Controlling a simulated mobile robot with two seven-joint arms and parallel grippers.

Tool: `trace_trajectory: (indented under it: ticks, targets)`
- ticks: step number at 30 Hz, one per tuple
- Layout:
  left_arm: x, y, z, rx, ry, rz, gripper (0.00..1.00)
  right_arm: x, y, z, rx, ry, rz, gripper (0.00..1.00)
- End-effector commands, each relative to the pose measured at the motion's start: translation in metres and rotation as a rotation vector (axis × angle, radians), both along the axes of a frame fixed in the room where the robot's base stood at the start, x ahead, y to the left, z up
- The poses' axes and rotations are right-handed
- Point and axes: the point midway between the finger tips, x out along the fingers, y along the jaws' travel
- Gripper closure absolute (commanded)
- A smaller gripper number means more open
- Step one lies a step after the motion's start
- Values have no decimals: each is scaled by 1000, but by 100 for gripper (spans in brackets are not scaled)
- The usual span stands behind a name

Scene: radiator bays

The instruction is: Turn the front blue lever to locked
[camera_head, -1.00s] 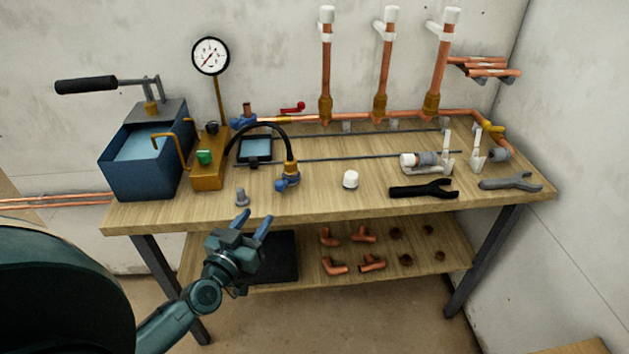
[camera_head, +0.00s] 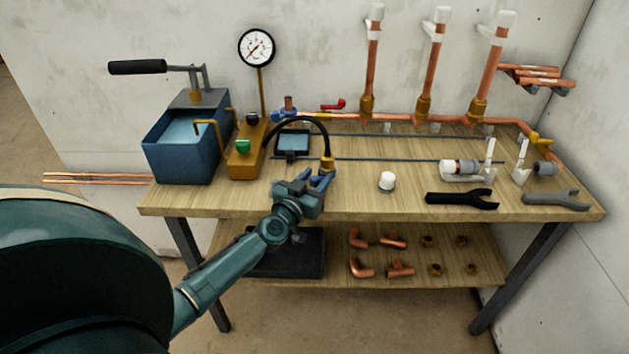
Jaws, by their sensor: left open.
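The front blue lever (camera_head: 322,182) is on the coupling below the brass fitting (camera_head: 327,164), at the end of the black hose on the bench. My left gripper (camera_head: 314,177) is open at this lever, its blue-grey fingers pointing away over the bench's front part. The gripper covers part of the lever, so its exact angle and any contact are unclear. Another blue fitting (camera_head: 279,117) sits at the back on the copper pipe. My right gripper is out of view.
A blue tank with a pump handle (camera_head: 185,147) and a brass block with a green knob (camera_head: 245,153) stand left. A white cap (camera_head: 387,181) and a black wrench (camera_head: 461,200) lie right of the gripper.

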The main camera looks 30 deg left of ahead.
Motion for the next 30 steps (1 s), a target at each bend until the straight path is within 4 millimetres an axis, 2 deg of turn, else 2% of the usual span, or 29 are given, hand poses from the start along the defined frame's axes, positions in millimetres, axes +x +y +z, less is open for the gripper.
trace_trajectory:
  ticks: [5,20,30]
  targets:
    - [0,0,0,0,0,0,59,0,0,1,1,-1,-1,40]
    - [0,0,0,-1,0,0,100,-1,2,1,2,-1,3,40]
    - [0,0,0,-1,0,1,100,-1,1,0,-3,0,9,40]
